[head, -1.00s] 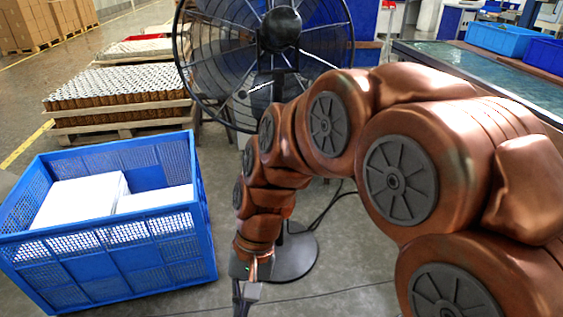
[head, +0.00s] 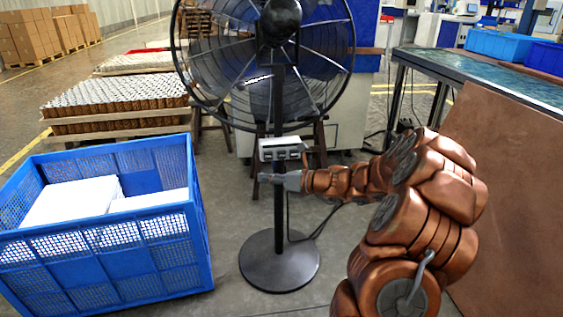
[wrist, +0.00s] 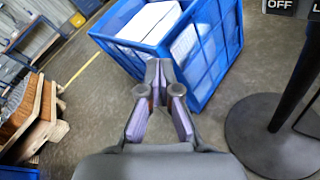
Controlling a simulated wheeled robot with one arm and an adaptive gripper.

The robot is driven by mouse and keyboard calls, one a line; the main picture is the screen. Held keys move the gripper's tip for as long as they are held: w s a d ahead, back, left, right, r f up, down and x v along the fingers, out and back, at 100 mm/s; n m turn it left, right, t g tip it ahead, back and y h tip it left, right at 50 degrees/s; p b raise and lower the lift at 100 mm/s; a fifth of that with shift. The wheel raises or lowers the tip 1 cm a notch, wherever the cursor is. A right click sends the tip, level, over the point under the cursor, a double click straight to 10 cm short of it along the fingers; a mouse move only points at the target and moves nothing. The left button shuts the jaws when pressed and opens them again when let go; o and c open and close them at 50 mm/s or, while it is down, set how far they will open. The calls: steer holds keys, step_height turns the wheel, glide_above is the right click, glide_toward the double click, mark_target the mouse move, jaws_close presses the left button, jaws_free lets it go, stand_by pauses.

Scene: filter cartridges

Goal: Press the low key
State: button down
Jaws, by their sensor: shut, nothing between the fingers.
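A black pedestal fan (head: 277,215) stands in front of me, with a pale control box (head: 282,148) on its pole. In the wrist view, a dark key marked OFF (wrist: 279,5) and part of a key whose label starts with L (wrist: 315,8) show at the top right edge. The rest of that label is cut off. My gripper (head: 264,178) is just below the box, in front of the pole, pointing left. Its fingers (wrist: 157,72) are shut and empty in the wrist view, apart from the keys.
A blue crate (head: 110,262) with white blocks (head: 70,200) stands on the left. The round fan base (head: 279,262) is on the floor. A brown panel (head: 520,200) and a long table (head: 480,65) are on the right. Loaded pallets (head: 115,110) are behind the crate.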

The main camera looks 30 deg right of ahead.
mark_target(281, 155)
steer(key=d+f+m+t+h, duration=0.2)
steer(key=d+f+m, duration=0.1)
steer(key=d, duration=0.5)
steer(key=shift+w+d+m+h+b, duration=0.3)
steer(key=shift+m, duration=0.5)
steer(key=shift+w+d+p, duration=0.5)
steer(key=shift+w+d, duration=0.05)
steer(key=shift+w, duration=0.8)
steer(key=shift+w+d+p, duration=0.45)
steer(key=shift+w+d, duration=0.1)
steer(key=shift+w, duration=0.8)
steer(key=shift+w+d+p, duration=0.5)
steer(key=shift+w+d, duration=0.05)
steer(key=shift+w, duration=0.8)
steer(key=shift+w+r+p, duration=0.15)
steer(key=shift+p, duration=0.3)
steer(key=shift+w+d+p, duration=0.15)
steer(key=shift+w+p, duration=0.05)
steer(key=shift+p, duration=0.25)
